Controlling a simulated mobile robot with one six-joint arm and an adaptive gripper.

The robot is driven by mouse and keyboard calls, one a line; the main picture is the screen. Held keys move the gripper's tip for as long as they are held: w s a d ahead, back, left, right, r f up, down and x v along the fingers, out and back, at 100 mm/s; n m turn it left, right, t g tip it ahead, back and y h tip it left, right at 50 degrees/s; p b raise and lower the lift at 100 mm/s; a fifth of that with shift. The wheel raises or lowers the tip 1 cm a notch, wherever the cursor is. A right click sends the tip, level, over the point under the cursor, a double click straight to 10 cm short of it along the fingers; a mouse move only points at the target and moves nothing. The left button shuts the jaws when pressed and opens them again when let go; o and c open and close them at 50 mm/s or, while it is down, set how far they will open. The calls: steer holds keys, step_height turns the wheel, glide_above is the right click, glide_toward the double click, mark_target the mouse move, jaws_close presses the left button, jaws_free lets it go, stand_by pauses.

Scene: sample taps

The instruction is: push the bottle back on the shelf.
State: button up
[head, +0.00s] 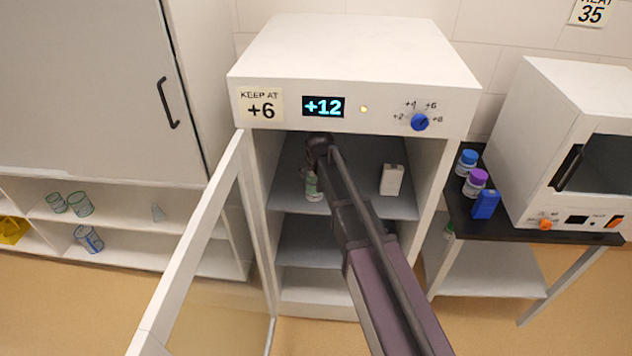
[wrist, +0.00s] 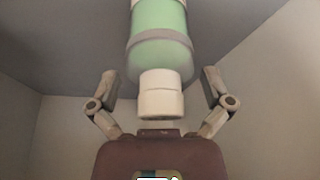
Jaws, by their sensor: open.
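The bottle (head: 313,188), pale green with a white part, stands on the upper shelf (head: 288,198) inside the open white cabinet, left of the middle. In the wrist view the green bottle (wrist: 160,32) fills the top centre, with its white cap (wrist: 160,95) pointing down the picture. My gripper (head: 318,155) reaches into the cabinet close to the bottle. In the wrist view my gripper (wrist: 158,78) is open, one finger on each side of the bottle, with visible gaps. My arm hides part of the shelf.
A white container (head: 391,180) stands on the same shelf to the right. The glass door (head: 205,250) is swung open at left. The display (head: 323,107) reads +12, the sign (head: 261,105) says keep at +6. Several bottles stand on the dark bench (head: 505,223) at right.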

steer(key=shift+w+f+b, duration=0.25)
steer(key=shift+f+b, duration=0.25)
steer(key=shift+b, duration=0.05)
steer(key=c, duration=1.1)
